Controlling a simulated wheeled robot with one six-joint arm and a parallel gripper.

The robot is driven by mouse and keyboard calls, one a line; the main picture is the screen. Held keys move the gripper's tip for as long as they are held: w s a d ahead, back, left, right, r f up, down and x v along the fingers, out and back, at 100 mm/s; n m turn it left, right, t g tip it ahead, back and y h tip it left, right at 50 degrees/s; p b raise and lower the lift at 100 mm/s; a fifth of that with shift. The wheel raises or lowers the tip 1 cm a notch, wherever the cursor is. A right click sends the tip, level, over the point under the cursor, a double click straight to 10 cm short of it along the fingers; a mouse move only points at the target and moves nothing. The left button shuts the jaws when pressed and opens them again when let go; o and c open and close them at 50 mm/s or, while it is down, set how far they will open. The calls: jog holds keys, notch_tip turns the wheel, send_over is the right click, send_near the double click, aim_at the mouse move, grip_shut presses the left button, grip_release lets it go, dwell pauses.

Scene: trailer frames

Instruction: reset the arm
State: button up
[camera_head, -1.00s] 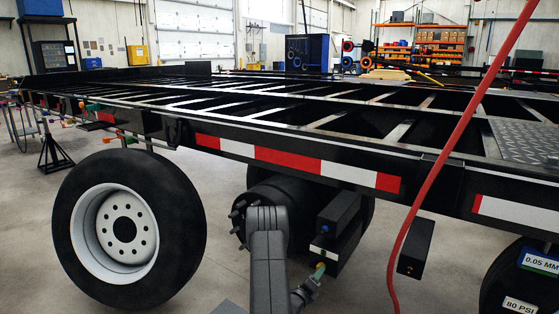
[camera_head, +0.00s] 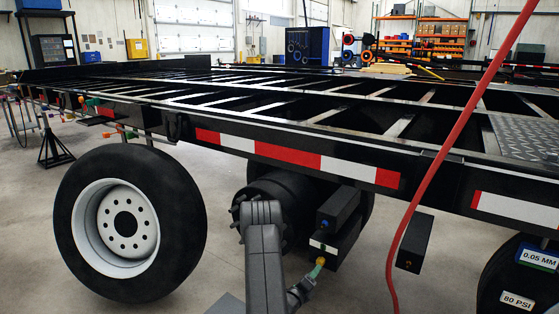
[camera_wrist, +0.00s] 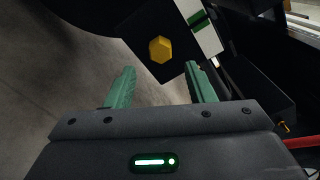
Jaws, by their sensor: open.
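My gripper (camera_wrist: 158,88) shows in the wrist view with its two green fingers apart and nothing between them. Beyond the fingertips is a dark box (camera_wrist: 140,45) with a yellow hexagonal cap (camera_wrist: 160,50) on its face, apart from the fingers. In the head view my grey arm stands at the bottom centre, in front of the trailer frame (camera_head: 330,180). The gripper is low beside a black box (camera_head: 333,241) under the frame. A small yellow fitting (camera_head: 319,263) shows there, and the fingers are too small to make out.
A wheel with a white rim (camera_head: 130,225) stands at the left. A bare black hub (camera_head: 280,200) is behind my arm. A red hose (camera_head: 440,160) hangs at the right, near another black box (camera_head: 414,242). Open floor (camera_head: 60,280) lies at the lower left.

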jog(key=w+d+n, duration=0.1)
jog(key=n, duration=0.6)
jog(key=w+n+p, duration=0.1)
jog(key=w+n, duration=0.1)
jog(key=n, duration=0.5)
jog(key=w+d+n, duration=0.1)
jog(key=n, duration=0.6)
jog(key=shift+w+d+r+n+p, duration=0.2)
jog(key=shift+d+r+n+p, duration=0.1)
jog(key=shift+r+n, duration=0.1)
jog(key=shift+f, duration=0.1)
dwell(0.3)
jog(key=shift+a, duration=0.1)
